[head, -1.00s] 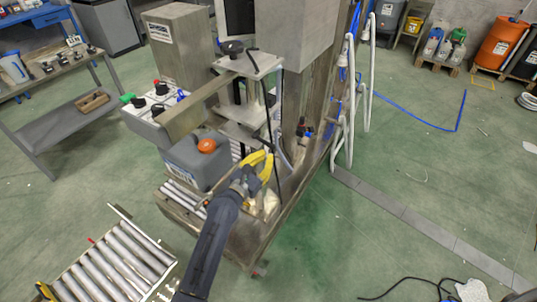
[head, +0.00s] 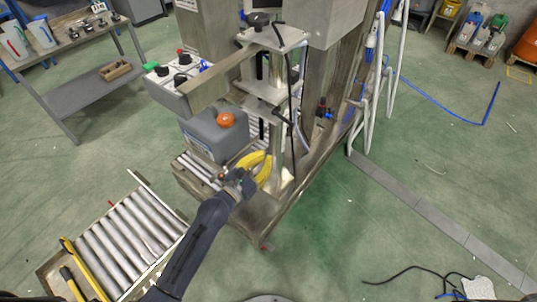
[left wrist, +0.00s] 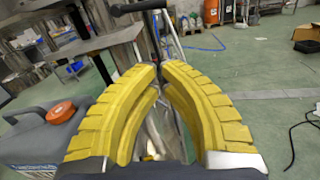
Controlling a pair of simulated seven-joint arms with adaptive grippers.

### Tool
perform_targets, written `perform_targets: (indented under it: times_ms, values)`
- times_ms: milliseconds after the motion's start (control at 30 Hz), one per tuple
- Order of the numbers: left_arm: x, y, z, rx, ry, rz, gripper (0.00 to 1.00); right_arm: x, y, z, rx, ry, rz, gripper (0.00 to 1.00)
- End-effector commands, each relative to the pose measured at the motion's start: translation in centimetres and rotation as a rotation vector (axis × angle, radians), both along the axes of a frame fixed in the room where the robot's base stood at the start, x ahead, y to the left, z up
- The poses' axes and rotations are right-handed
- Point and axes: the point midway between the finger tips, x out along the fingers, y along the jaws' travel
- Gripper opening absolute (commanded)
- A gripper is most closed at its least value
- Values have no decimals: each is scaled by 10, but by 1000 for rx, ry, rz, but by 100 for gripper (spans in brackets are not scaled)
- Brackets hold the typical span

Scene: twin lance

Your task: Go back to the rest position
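My left arm reaches in from the bottom of the head view, and its yellow-fingered left gripper (head: 264,160) is in front of the conveyor machine, right of a grey jug (head: 208,138) with an orange cap. In the left wrist view the two curved, ribbed fingers (left wrist: 160,68) meet almost tip to tip, with nothing seen between them. The jug also shows at the left of that view (left wrist: 45,140), apart from the fingers. My right gripper is not in view.
The filling machine (head: 262,92) with its metal post stands just beyond the gripper. A roller conveyor (head: 125,238) is at lower left and a grey workbench (head: 95,92) at upper left. Cables (head: 415,270) lie on the floor at lower right. The green floor on the right is largely open.

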Motion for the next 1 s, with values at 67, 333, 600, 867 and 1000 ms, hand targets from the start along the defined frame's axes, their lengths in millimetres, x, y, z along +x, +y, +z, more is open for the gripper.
perform_targets:
  times_ms: [67,333,600,867,1000]
  values:
    - [-1,0,0,0,0,0,0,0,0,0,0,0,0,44]
    - [-1,0,0,0,0,0,0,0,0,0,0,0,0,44]
    - [-1,0,0,43,-34,3,0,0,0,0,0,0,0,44]
    - [7,12,-45,529,-287,38,0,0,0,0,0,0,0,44]
    - [11,36,-118,955,-415,17,0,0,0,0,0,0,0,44]
